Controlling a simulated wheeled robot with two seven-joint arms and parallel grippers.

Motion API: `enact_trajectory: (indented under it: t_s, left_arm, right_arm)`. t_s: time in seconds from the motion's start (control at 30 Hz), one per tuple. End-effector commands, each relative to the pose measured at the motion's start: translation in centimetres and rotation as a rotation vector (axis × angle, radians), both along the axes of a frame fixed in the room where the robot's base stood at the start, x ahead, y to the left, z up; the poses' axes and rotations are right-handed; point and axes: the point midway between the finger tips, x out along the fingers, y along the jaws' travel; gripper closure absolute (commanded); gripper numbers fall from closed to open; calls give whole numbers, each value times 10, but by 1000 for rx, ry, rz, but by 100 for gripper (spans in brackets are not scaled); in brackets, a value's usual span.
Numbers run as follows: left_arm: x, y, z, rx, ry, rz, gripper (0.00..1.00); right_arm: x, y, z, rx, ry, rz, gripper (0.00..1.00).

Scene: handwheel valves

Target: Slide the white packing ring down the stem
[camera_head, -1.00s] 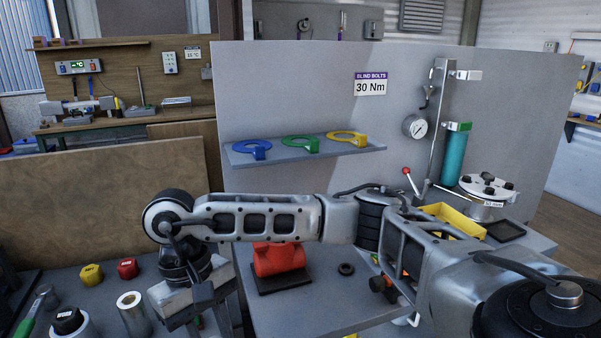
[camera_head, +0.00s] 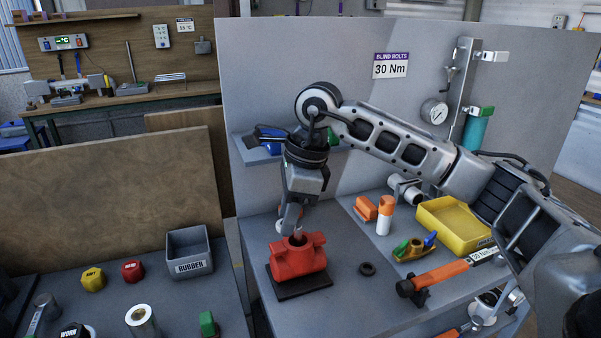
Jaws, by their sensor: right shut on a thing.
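The red valve body (camera_head: 298,259) stands on a dark base plate on the right-hand bench. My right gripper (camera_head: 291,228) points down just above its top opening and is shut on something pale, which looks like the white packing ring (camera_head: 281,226). The ring is mostly hidden by the fingers. A stem cannot be made out clearly, so I cannot tell whether the ring is around it. My left gripper is not in view.
A small black ring (camera_head: 367,269) lies right of the valve. A yellow tray (camera_head: 455,226), an orange-and-white bottle (camera_head: 385,215) and an orange-handled tool (camera_head: 440,274) are further right. A grey RUBBER bin (camera_head: 189,252) stands left. A shelf (camera_head: 258,155) is behind my arm.

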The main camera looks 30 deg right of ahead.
Motion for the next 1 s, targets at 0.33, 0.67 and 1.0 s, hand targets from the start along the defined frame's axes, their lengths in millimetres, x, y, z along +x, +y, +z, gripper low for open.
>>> enact_trajectory:
  t_s: [0.33,0.67,1.0]
  left_arm:
    - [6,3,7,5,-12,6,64]
    - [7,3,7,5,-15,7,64]
    - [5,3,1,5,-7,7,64]
  right_arm:
    - [17,-32,42,1,0,-724,91]
    - [18,-36,45,1,4,-810,91]
    - [18,-36,39,5,-3,-807,91]
